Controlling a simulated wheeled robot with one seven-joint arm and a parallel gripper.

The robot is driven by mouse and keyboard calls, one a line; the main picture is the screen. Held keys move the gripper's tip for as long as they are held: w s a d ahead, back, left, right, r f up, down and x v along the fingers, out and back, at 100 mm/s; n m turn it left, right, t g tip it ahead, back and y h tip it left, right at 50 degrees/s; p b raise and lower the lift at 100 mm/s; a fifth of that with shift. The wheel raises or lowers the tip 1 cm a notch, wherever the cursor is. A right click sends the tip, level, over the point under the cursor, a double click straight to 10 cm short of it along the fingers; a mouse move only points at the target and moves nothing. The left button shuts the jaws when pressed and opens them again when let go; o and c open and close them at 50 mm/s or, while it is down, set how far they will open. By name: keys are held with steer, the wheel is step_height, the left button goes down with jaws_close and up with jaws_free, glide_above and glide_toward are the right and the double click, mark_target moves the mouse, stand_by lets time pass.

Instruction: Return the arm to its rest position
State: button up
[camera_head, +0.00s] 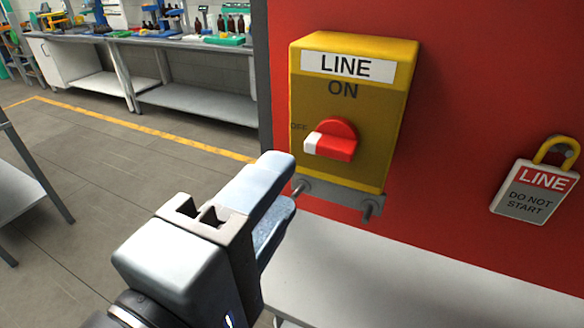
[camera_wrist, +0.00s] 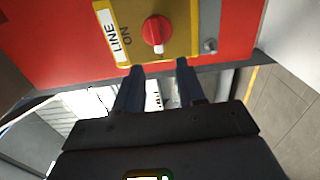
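My gripper (camera_head: 283,188) is in the lower middle of the head view, in front of and left below the yellow switch box (camera_head: 397,120). Its two fingers are apart with nothing seen between them, and the gap also shows in the wrist view (camera_wrist: 160,68). The box reads LINE ON and carries a red rotary knob (camera_head: 334,140). The knob's white end points left, towards the OFF mark. In the wrist view the knob (camera_wrist: 155,31) lies beyond the fingertips, apart from them.
A red panel (camera_head: 480,80) bears the box and a padlock (camera_head: 537,187) labelled LINE DO NOT START. A pale ledge (camera_head: 390,285) lies below. Two metal pegs (camera_head: 368,209) stick out under the box. Benches with bottles stand far left, beyond open floor (camera_head: 100,190).

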steer(key=shift+s+a, duration=0.2)
steer(key=shift+s, duration=0.35)
steer(key=w+d+f+n+g+y, duration=0.1)
steer(key=d+f+y, duration=0.15)
steer(key=f, duration=0.45)
steer(key=w+d+f+n+y, duration=0.1)
steer(key=w+d+f+y, duration=0.15)
steer(key=f, duration=0.35)
steer(key=s+d+f+m+g+y, duration=0.2)
steer(key=s+d+f, duration=0.45)
steer(key=f, duration=0.35)
steer(key=s+d+r+m, duration=0.1)
steer(key=s+d+m, duration=0.6)
steer(key=s, duration=0.2)
steer(key=s+d+m, duration=0.7)
steer(key=s, duration=0.3)
steer(key=shift+s+d+r+t+h, duration=0.2)
steer(key=shift+s+r+t+h, duration=0.05)
steer(key=shift+r+t+h, duration=0.15)
